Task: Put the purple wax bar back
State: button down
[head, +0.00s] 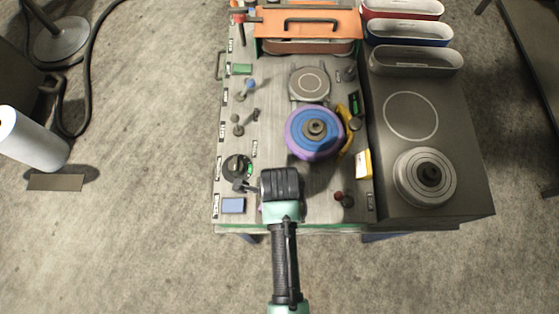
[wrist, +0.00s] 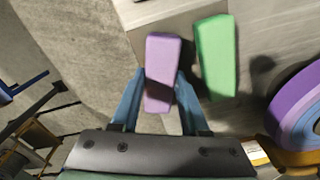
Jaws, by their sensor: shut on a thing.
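The purple wax bar (wrist: 161,75) is between the two blue fingers of my gripper (wrist: 158,98) in the wrist view. The gripper is shut on the bar's near part, and its far end sticks out beyond the fingertips. A green bar (wrist: 216,55) shows just to the right of it, apart from it in the picture. I cannot tell how high the purple bar is above the surface. A green bar (head: 242,69) and a blue bar (head: 233,205) lie along the bench's left side.
A purple and blue wheel (head: 315,132) stands mid-bench and also shows in the wrist view (wrist: 298,108). Several small knobbed tools stand around it. A yellow and white box (head: 363,164) is at right. A dark cabinet (head: 462,190) adjoins the bench. An orange-topped bin (head: 308,23) is at the back.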

jog(key=shift+f, duration=0.15)
jog(key=shift+c, duration=2.1)
grip_release()
